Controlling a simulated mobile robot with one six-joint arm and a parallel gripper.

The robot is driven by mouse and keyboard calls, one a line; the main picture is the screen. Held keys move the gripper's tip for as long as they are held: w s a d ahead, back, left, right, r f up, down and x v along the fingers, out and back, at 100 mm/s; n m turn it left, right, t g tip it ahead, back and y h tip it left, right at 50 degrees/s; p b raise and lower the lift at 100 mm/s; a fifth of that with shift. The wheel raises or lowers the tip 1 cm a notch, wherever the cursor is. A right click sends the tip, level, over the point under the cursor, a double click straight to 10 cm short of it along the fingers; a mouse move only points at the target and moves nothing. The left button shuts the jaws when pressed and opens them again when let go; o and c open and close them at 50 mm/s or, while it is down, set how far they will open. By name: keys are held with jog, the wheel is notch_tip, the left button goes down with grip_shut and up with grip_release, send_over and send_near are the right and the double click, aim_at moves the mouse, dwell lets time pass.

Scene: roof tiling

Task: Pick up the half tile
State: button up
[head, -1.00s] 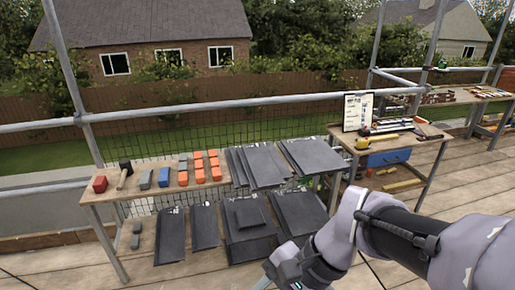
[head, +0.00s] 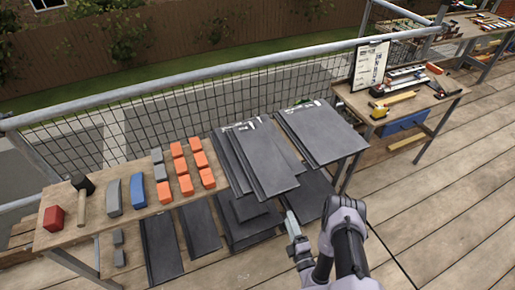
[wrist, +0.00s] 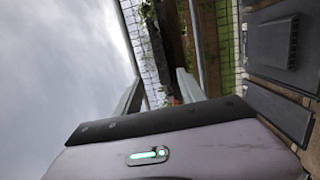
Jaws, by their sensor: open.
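Dark grey tiles lie on the wooden bench and on the boards below it; none is marked as the half tile. Narrower tiles (head: 262,160) overlap on the bench top, left of wider tiles (head: 322,130). Below lie two separate narrow tiles, one at the left (head: 162,250) and one beside it (head: 201,230), and a stack with a small short piece (head: 247,208) on top. My gripper (head: 291,222) is open and empty, in front of the bench's right part. In the wrist view its two fingers (wrist: 160,92) stand apart with no tile between them; dark tiles (wrist: 275,40) show at the right edge.
The bench (head: 110,222) also holds a red block (head: 53,218), a mallet (head: 82,200), grey and blue pieces and several orange blocks (head: 185,170). A mesh guardrail (head: 190,120) runs behind. A second bench with tools (head: 400,100) stands right. Open decking (head: 440,200) lies at right.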

aim_at(276, 189)
jog(key=w+a+b, duration=0.1)
jog(key=w+b, duration=0.2)
jog(key=w, duration=0.2)
jog(key=w+a+b, duration=0.1)
jog(key=w+b, duration=0.1)
jog(key=w, duration=0.2)
jog(key=w+a+b, duration=0.1)
jog(key=w+b, duration=0.2)
jog(key=w, duration=0.2)
jog(key=shift+w+a+r+b, duration=0.1)
jog(key=shift+w+r+b, duration=0.1)
jog(key=shift+w+b, duration=0.15)
grip_shut()
dwell(0.4)
